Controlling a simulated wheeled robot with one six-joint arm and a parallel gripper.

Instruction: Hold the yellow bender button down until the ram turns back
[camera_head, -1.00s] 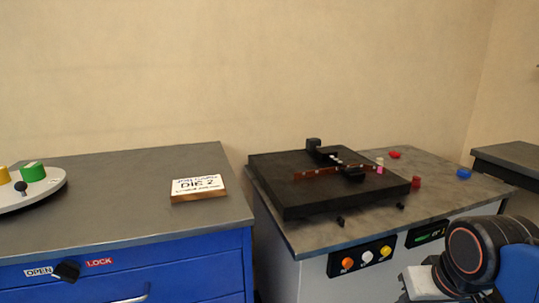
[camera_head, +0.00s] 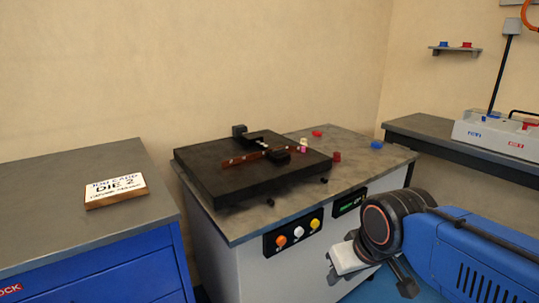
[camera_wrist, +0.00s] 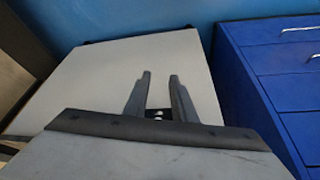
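The yellow button (camera_head: 314,223) is at the right end of a black panel on the front of the bender cabinet (camera_head: 228,262). A white button (camera_head: 298,233) and an orange button (camera_head: 281,242) sit left of it. The black bender bed (camera_head: 245,190) on top carries a reddish-brown bar (camera_head: 243,159) between dark blocks; I cannot tell which block is the ram. My gripper's two dark fingers are apart and empty in the wrist view (camera_wrist: 160,78), over the pale cabinet side. In the head view my wrist is right of the buttons, not touching them.
A small green-lit display (camera_head: 348,204) is right of the buttons. Red and blue pieces lie on the bender table. A dark bench (camera_head: 425,130) stands at right.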

